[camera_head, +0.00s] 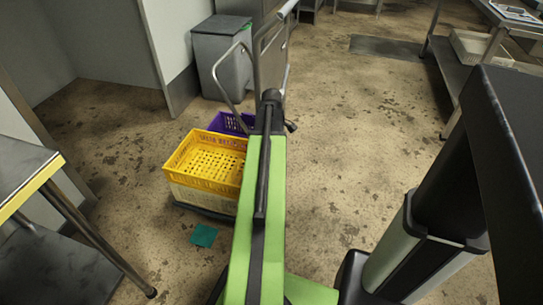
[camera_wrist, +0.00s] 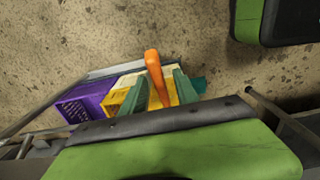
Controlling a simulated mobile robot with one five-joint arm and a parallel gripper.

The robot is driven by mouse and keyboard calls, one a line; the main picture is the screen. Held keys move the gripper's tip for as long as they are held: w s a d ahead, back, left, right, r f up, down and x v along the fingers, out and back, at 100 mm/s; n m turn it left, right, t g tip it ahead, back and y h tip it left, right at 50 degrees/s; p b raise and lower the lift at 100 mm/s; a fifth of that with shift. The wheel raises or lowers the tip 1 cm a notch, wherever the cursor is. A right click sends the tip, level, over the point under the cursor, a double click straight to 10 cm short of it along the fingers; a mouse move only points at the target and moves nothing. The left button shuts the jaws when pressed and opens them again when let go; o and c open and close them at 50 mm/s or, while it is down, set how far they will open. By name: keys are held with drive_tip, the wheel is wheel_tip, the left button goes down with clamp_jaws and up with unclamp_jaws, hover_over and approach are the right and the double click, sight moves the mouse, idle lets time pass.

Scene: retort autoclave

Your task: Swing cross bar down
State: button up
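I cannot make out for certain which part is the cross bar. A bent metal tube frame (camera_head: 219,78) with a straight bar rises beyond the end of my arm in the head view. My gripper (camera_wrist: 160,72) shows in the wrist view as two teal fingers standing apart, so it looks open. An orange, carrot-shaped piece (camera_wrist: 154,68) shows between the fingers, with gaps on both sides; I cannot tell what it is fixed to. In the head view my green arm hides the gripper.
A yellow crate (camera_head: 205,160) on a pale one and a purple crate (camera_head: 228,124) stand on the floor left of my arm. A grey bin (camera_head: 222,55) is behind them. A metal table (camera_head: 25,170) is at left, shelving (camera_head: 462,80) at right.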

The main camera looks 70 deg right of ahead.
wheel_tip(320, 180, up, 18)
drive_tip(key=p, duration=1.7)
drive_tip(key=shift+f, duration=0.25)
drive_tip(key=shift+f, duration=0.1)
